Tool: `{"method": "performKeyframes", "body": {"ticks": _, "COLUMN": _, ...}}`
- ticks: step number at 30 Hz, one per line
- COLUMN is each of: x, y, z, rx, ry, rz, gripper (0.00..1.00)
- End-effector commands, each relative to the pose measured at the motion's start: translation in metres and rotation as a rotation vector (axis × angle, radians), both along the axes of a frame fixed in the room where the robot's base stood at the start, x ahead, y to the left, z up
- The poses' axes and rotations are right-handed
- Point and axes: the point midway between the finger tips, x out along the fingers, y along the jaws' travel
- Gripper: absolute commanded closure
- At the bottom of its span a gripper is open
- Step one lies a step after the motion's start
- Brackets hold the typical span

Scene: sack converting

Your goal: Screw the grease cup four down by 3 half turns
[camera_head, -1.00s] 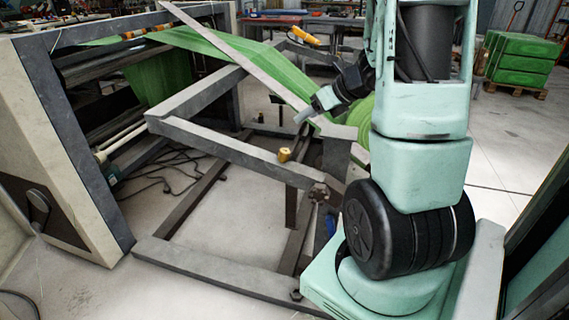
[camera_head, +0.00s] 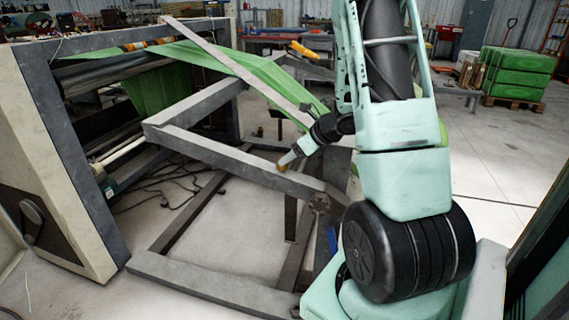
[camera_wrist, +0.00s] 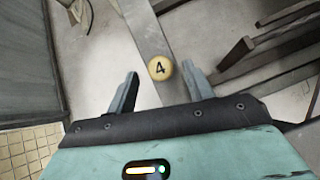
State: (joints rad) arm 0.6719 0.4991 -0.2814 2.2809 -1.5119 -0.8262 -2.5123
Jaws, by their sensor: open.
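The grease cup four (camera_wrist: 160,68) is a small brass-yellow round cap marked "4" in the wrist view. It sits on top of a grey frame beam (camera_wrist: 150,35). In the head view the cup (camera_head: 282,168) shows at the tip of my gripper (camera_head: 290,160), partly covered by it. In the wrist view my gripper (camera_wrist: 158,85) is open, its two fingers apart. The cup appears between the finger tips, nearer the right finger and slightly beyond them. I cannot tell whether either finger touches it.
The grey beam (camera_head: 220,152) runs across the unwind stand. Green sheet (camera_head: 265,72) runs overhead, with a slanting bar (camera_head: 228,60) beside it. Cables (camera_head: 165,185) lie on the floor at left. Stacked green sacks (camera_head: 517,72) stand on a pallet at right.

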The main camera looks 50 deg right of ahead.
Motion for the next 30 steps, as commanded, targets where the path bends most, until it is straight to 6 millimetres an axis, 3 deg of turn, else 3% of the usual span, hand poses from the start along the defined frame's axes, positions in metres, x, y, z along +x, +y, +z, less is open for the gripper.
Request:
{"method": "performKeyframes", "body": {"ticks": 6, "x": 0.019, "y": 0.004, "z": -0.02, "rx": 0.001, "ry": 0.001, "rz": 0.001, "gripper": 0.48}}
{"method": "performKeyframes", "body": {"ticks": 18, "x": 0.024, "y": 0.005, "z": -0.024, "rx": -0.001, "ry": 0.0, "rz": -0.001, "gripper": 0.48}}
{"method": "performKeyframes", "body": {"ticks": 23, "x": 0.024, "y": 0.005, "z": -0.024, "rx": -0.001, "ry": 0.0, "rz": -0.001, "gripper": 0.93}}
{"method": "performKeyframes", "body": {"ticks": 30, "x": 0.023, "y": 0.005, "z": -0.024, "rx": 0.001, "ry": 0.001, "rz": -0.008, "gripper": 0.93}}
